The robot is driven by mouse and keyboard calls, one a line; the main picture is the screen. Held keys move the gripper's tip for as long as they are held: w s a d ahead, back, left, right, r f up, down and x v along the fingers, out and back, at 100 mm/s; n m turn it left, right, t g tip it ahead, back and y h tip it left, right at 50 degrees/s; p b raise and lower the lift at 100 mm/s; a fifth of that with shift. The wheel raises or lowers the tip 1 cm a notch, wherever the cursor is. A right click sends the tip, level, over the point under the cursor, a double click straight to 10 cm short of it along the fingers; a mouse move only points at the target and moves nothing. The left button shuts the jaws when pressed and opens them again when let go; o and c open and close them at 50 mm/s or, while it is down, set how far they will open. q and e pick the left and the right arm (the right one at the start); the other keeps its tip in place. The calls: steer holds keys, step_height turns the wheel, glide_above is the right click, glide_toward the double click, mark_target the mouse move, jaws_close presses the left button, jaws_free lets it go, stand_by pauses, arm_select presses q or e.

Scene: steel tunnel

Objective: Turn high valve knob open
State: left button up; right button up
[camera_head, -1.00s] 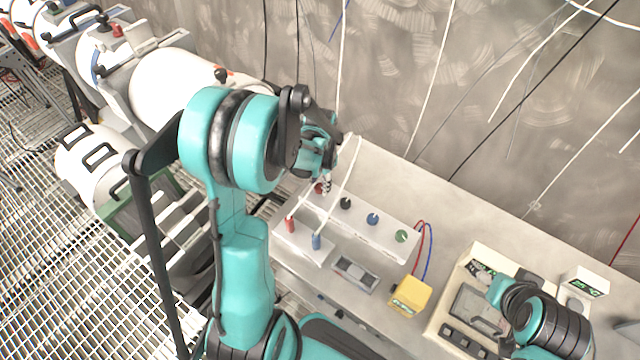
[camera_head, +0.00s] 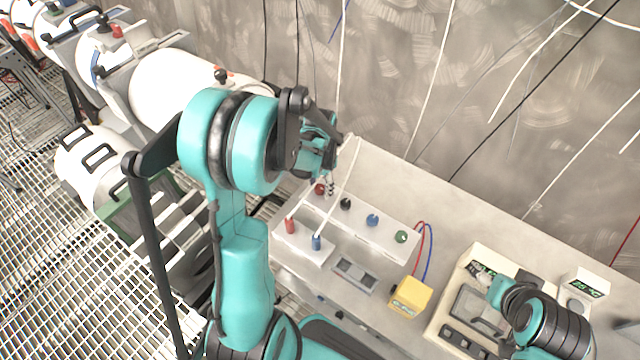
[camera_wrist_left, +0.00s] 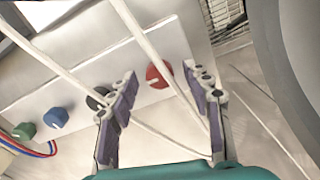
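A white panel box (camera_head: 365,224) on the bench carries a row of knobs: red (camera_head: 320,188), black (camera_head: 345,203), blue (camera_head: 372,219) and green (camera_head: 401,237). No label tells which knob is the high valve. My left gripper (camera_head: 329,187) is at the red-knob end of the panel. In the left wrist view my left gripper (camera_wrist_left: 162,92) is open. The left finger partly overlaps the black knob (camera_wrist_left: 97,100). Contact with the red knob does not show.
White cables hang down across the panel, close to my left gripper. A small white box with red and blue plugs (camera_head: 302,244), a grey device (camera_head: 354,275) and a yellow box (camera_head: 410,297) stand in front. A beige instrument (camera_head: 470,312) is to the right. The wall is behind.

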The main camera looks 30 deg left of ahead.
mark_target(320, 187)
arm_select(q)
step_height(320, 187, up, 12)
stand_by(0.6)
steer(key=s+d+r+n+t, duration=0.3)
steer(key=s+d+t, duration=0.4)
steer(key=s+d, duration=0.4)
steer(key=shift+d+r, duration=0.25)
steer(key=shift+r, duration=0.1)
stand_by(1.8)
